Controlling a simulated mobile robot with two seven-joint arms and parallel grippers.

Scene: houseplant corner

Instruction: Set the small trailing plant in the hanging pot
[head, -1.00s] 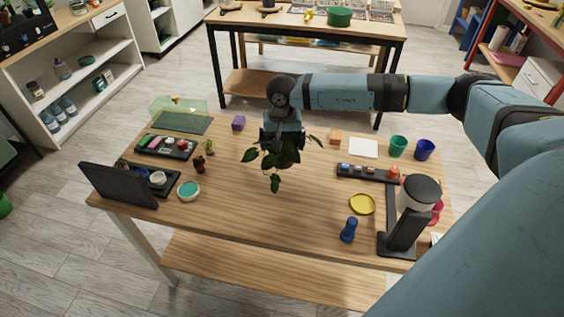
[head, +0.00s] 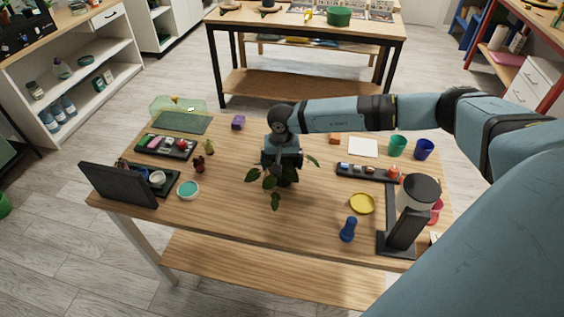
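The small trailing plant (head: 270,182), with dark green pointed leaves, hangs below my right gripper (head: 283,166) over the middle of the wooden table. The gripper points down and moves with the plant, so it appears shut on it; the fingertips and plant base are hidden by the gripper and leaves. I cannot tell whether the plant touches the table or anything beneath it. No hanging pot can be identified with certainty; a black stand with a white-grey round top (head: 419,190) is at the front right. My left gripper is not in view.
The wooden table (head: 250,220) holds a yellow dish (head: 362,203), a blue bottle-like object (head: 348,229), a dark tray of small items (head: 366,171), green (head: 397,146) and blue (head: 424,149) cups, and a black upright panel (head: 118,185). The table's front middle is clear.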

